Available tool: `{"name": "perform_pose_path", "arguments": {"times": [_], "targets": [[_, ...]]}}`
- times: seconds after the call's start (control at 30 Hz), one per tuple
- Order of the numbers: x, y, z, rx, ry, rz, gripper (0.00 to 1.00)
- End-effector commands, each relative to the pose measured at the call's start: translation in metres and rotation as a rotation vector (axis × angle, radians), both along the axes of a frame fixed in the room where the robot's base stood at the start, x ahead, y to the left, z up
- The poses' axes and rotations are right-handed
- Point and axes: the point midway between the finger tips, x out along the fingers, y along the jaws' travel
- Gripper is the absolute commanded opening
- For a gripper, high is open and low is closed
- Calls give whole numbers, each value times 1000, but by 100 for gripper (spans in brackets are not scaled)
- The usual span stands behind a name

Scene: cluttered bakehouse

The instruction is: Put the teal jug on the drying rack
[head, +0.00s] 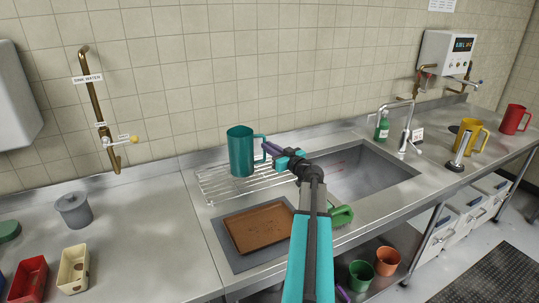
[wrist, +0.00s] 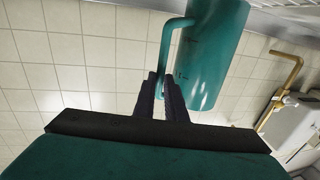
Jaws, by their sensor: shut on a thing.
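The teal jug (head: 240,154) is upright at the drying rack (head: 214,190), a wire rack beside the sink, over the rack's back part. Its base looks at or very near the wires; I cannot tell whether it touches. My gripper (head: 268,150) reaches in from the right and is shut on the jug's handle. In the wrist view, the fingers (wrist: 162,82) meet at the handle (wrist: 166,50), with the jug body (wrist: 210,55) beside them. The jug's base is out of that view.
A brown tray (head: 258,228) on a grey mat lies in front of the rack. The sink (head: 365,175) with its tap (head: 406,130) is to the right. A grey lidded pot (head: 74,212), red bin (head: 28,280) and cream bin (head: 73,270) stand left. A wall pipe (head: 97,110) rises behind.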

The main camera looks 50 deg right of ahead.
Motion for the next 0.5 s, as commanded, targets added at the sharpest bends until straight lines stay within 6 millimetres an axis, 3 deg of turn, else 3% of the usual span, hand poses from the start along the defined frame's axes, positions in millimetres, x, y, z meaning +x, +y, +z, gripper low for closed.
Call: {"name": "perform_pose_path", "arguments": {"times": [0.3, 0.5], "targets": [[0, 0, -26, 2, 1, 1, 0], [0, 0, -29, 0, 0, 0, 0]]}}
